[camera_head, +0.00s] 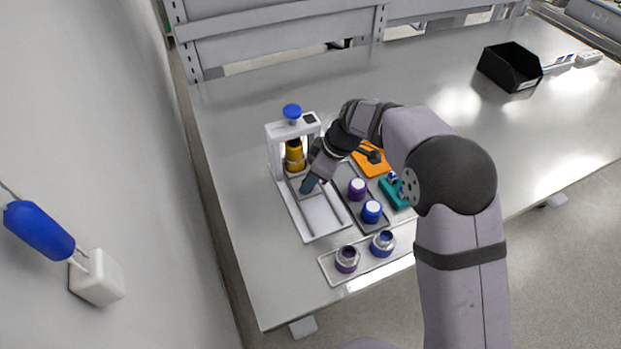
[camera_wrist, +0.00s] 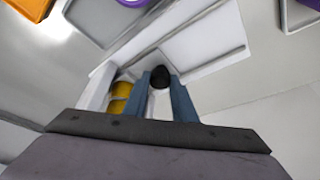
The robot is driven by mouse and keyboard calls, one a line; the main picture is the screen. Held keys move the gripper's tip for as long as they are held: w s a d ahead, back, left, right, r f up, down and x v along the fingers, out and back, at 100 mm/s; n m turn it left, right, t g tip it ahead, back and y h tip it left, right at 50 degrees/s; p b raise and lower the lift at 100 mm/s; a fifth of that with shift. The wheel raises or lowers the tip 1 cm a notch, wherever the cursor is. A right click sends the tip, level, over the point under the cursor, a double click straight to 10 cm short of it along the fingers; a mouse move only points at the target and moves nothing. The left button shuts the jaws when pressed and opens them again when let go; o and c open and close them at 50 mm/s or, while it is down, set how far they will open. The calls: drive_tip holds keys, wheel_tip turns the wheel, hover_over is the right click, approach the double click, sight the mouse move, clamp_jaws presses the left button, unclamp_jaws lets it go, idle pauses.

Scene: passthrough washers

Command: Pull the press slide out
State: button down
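The press (camera_head: 309,124) is a white frame with a blue knob on top, at the far left of the bench. A yellow jar (camera_head: 294,154) stands inside it; part of it shows in the wrist view (camera_wrist: 120,98). The press base (camera_head: 322,217) with its rails extends toward the front. My gripper (camera_head: 311,186) is low at the front of the press and hides much of the slide. In the wrist view its blue fingers (camera_wrist: 163,85) stand on both sides of a black knob (camera_wrist: 160,76), which fills the gap between the tips.
Right of the press is a dark tray (camera_head: 378,223) with a purple jar (camera_head: 356,188) and a blue jar (camera_head: 371,211). A light tray (camera_head: 329,267) with two open jars is in front. An orange mat (camera_head: 371,160) and black bin (camera_head: 510,66) are farther right.

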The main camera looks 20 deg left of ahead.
drive_tip(key=shift+s+d+f+b, duration=0.15)
drive_tip(key=shift+s+d+b, duration=0.25)
drive_tip(key=shift+b, duration=0.25)
drive_tip(key=s+d+b, duration=0.6)
drive_tip(key=s+d, duration=0.1)
drive_tip(key=shift+s, duration=0.1)
drive_tip(key=shift+d, duration=0.1)
drive_tip(key=c, duration=1.5)
unclamp_jaws()
drive_tip(key=shift+o, duration=0.2)
drive_tip(key=shift+s+d+r, duration=0.1)
drive_tip(key=shift+r, duration=0.1)
drive_tip(key=b+v, duration=0.1)
drive_tip(key=v, duration=0.6)
drive_tip(key=shift+r, duration=0.1)
